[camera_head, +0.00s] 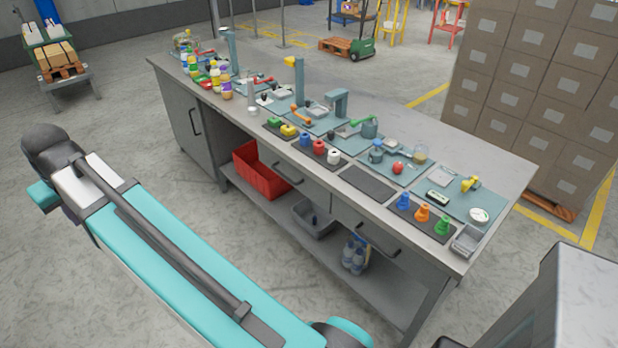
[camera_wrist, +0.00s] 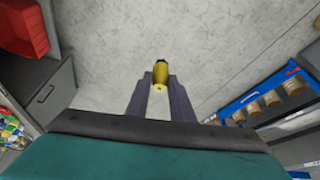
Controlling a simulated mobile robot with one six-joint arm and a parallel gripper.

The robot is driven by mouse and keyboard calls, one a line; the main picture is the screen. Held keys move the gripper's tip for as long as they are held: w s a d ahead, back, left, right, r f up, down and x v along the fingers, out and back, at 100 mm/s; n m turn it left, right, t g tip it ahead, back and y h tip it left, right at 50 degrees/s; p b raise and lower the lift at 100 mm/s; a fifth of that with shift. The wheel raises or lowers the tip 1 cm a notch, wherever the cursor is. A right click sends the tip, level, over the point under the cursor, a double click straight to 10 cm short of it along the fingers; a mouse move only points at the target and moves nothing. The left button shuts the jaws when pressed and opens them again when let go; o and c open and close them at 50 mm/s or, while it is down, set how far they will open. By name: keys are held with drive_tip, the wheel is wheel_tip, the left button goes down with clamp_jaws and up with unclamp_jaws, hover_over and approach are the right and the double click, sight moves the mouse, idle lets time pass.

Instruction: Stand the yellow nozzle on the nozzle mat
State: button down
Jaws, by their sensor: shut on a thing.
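My gripper (camera_wrist: 161,82) is shut on the yellow nozzle (camera_wrist: 161,76), a short yellow cylinder with a dark far end, in the wrist view. It is held in the air over bare floor, away from the bench. The head view does not show my gripper or the held nozzle. A dark mat (camera_head: 430,230) near the right end of the bench appears to be the nozzle mat.
An empty dark mat (camera_head: 367,184) lies left of the nozzles. A grey tray (camera_head: 467,241) sits at the bench's right corner. Other tools and coloured parts crowd the bench. A red bin (camera_wrist: 22,28) and a blue rack (camera_wrist: 262,102) flank the wrist view.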

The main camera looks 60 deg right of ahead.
drive_tip(key=shift+d, duration=0.2)
drive_tip(key=shift+d, duration=0.15)
drive_tip(key=s+d+f+m+g+h, duration=0.15)
drive_tip(key=s+d+m, duration=0.35)
drive_tip(key=d, duration=0.6)
drive_tip(key=s+d+f+m+h, duration=0.15)
drive_tip(key=s+d+m, duration=0.25)
drive_tip(key=d, duration=0.6)
drive_tip(key=s+d+f+m+g+h, duration=0.15)
drive_tip(key=s+d+m, duration=0.35)
drive_tip(key=d, duration=0.6)
drive_tip(key=s+d+f+m+g, duration=0.1)
drive_tip(key=s+d+m, duration=0.4)
drive_tip(key=s, duration=0.5)
drive_tip(key=s+d+f+m+g+y+p, duration=0.1)
drive_tip(key=s+d+m+g, duration=0.1)
drive_tip(key=s+d+m, duration=0.3)
drive_tip(key=s+d+f+m+g+y, duration=0.1)
drive_tip(key=s+d+m, duration=0.5)
drive_tip(key=s, duration=0.9)
drive_tip(key=d+f+g, duration=0.1)
drive_tip(key=d, duration=0.2)
drive_tip(key=shift+s+d+p, duration=0.15)
drive_tip(key=shift+s+p, duration=0.15)
drive_tip(key=shift+s, duration=0.05)
drive_tip(key=shift+d, duration=0.1)
